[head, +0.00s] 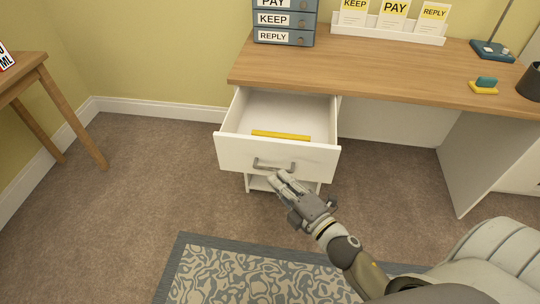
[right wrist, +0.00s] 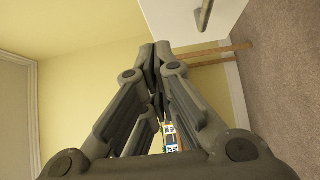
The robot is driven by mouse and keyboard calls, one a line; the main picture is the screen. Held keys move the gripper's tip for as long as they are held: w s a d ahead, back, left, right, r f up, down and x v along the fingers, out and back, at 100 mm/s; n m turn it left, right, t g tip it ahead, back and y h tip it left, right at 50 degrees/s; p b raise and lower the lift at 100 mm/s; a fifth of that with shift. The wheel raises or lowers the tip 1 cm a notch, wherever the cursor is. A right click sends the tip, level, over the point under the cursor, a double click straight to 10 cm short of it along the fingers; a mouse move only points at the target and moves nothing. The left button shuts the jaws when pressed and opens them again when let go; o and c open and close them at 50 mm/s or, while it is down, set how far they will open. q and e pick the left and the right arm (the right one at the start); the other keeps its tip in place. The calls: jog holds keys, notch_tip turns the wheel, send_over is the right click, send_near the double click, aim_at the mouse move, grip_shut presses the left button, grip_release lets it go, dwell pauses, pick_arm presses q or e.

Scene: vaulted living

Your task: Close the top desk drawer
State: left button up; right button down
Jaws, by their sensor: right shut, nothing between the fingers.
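The top desk drawer (head: 235,147) is pulled out from the white pedestal under the left end of the wooden desk (head: 380,72). It is open far enough to show a yellow strip-like object (head: 280,135) inside. Its front has a grey bar handle (head: 272,164). My right gripper (head: 278,180) is shut and empty, just in front of and below the handle in the head view. I cannot tell whether it touches the drawer. In the right wrist view the shut fingers (right wrist: 154,55) show below a white drawer edge (right wrist: 180,20) and the handle (right wrist: 205,14). My left gripper is not in view.
A blue-grey labelled organiser (head: 285,22) and a white card rack (head: 388,33) stand on the desk. A patterned rug (head: 250,270) and a pale chair (head: 490,255) are in front. A small wooden table (head: 25,75) stands left. Carpet left of the drawer is clear.

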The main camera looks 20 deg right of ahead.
aim_at(260, 145)
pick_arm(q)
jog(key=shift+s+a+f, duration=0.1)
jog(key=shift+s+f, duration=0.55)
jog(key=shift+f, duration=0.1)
pick_arm(e)
jog(key=shift+w+d, duration=0.2)
jog(key=shift+w, duration=1.25)
jog(key=shift+w+d, duration=0.2)
jog(key=shift+w, duration=1.2)
jog(key=shift+w+d, duration=0.2)
jog(key=shift+w, duration=1.25)
